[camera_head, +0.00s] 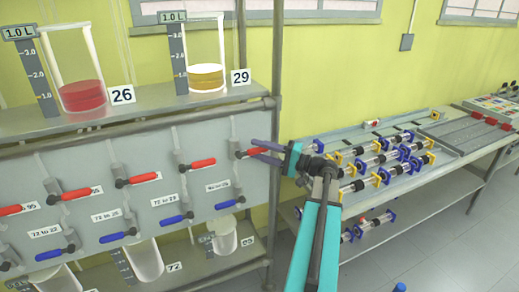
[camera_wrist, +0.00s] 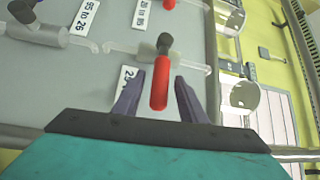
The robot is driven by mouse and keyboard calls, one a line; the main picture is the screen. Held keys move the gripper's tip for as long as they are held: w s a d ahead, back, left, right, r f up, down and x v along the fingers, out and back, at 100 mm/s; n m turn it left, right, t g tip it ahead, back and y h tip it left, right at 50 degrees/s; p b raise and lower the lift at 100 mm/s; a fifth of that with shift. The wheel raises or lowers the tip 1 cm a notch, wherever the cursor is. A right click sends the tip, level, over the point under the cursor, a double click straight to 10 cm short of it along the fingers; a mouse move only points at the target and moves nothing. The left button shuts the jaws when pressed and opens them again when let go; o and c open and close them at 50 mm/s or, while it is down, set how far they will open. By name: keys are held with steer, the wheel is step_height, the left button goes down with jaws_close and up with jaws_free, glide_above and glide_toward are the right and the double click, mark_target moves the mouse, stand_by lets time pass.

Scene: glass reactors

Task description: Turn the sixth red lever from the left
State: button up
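Several red levers run in a row along the grey panel in the head view. The rightmost red lever (camera_head: 246,154) is at my gripper (camera_head: 257,150). In the wrist view that red lever (camera_wrist: 160,84) lies between the two purple fingers of my gripper (camera_wrist: 158,92), with a gap on each side. The gripper is open. The lever's dark joint sits on a pale valve body. Other red levers (camera_head: 200,163), (camera_head: 138,180) and (camera_head: 75,193) are to its left. The row is cut off at the left edge, so I cannot count its full length.
Blue levers (camera_head: 177,218) form a lower row. Glass vessels with red liquid (camera_head: 82,96) and yellow liquid (camera_head: 206,78) stand on the shelf (camera_head: 140,116) above. A metal post (camera_head: 275,190) stands just right of the panel. A bench (camera_head: 440,165) with cylindrical parts is farther right.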

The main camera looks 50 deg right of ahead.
jaws_close()
